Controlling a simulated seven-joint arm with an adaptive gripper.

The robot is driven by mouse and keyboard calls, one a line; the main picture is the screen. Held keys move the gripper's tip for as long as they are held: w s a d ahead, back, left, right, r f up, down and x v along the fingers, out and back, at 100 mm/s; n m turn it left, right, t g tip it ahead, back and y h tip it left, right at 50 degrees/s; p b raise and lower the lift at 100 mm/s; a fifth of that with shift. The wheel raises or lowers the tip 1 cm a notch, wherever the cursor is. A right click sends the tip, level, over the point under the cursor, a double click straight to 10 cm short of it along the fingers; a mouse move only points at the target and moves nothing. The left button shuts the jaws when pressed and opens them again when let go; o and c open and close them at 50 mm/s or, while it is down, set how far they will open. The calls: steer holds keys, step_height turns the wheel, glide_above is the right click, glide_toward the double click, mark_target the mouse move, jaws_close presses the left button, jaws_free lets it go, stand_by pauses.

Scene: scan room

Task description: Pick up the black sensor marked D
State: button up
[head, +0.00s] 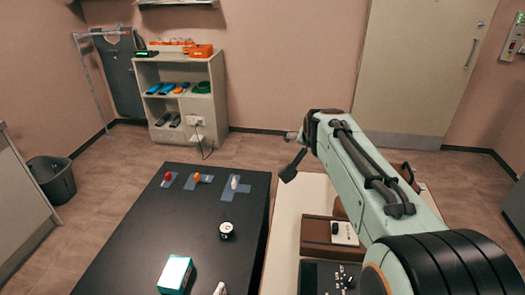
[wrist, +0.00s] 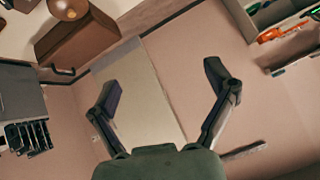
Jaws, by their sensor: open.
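A small black round object with a white marked top (head: 226,230) stands on the dark table (head: 140,235) in the head view. It may be the sensor, but its letter is too small to read. My gripper (head: 290,155) is raised to the right of the dark table's far right corner, apart from this object. In the wrist view my gripper (wrist: 163,84) has its two fingers spread wide, with nothing between them. The black round object is not identifiable in the wrist view.
Red (head: 168,176), orange (head: 196,178) and white (head: 235,182) small items lie on grey pads along the table's far edge. A teal-and-white box (head: 175,273) stands nearer. A brown box (head: 320,238) is on the pale surface to the right. A shelf (head: 182,100) stands behind.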

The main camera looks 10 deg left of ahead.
steer(key=w+a+f+n, duration=0.2)
steer(key=w+a+f, duration=0.4)
steer(key=a+f, duration=0.4)
steer(key=n+g, duration=0.3)
glide_toward(226, 229)
steer(key=x, duration=0.3)
steer(key=shift+w+d+f, duration=0.25)
steer(key=shift+d+f, duration=0.05)
steer(key=shift+f, duration=0.05)
steer(key=shift+a+f, duration=0.1)
steer(key=shift+a, duration=0.15)
steer(key=shift+x, duration=3.05)
steer(key=c, duration=1.3)
